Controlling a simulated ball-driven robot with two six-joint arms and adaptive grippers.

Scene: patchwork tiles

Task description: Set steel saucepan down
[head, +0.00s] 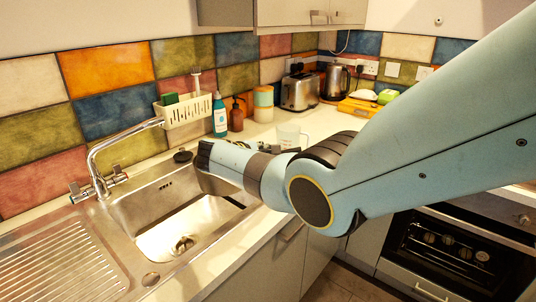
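I see no steel saucepan in the head view. My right arm, light blue with dark ribbed joints, comes in from the right and reaches across the counter to the sink's right edge. Its far end shows a dark ribbed part above the sink rim, but I make out no gripper fingers there. My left arm and gripper are out of view.
A steel sink (150,238) with a tap (95,165) fills the left side. Behind my arm stand bottles (219,115), a clear jug (289,135), a toaster (300,92) and a kettle (336,83). An oven (450,255) is at lower right. The counter's front strip (245,240) is clear.

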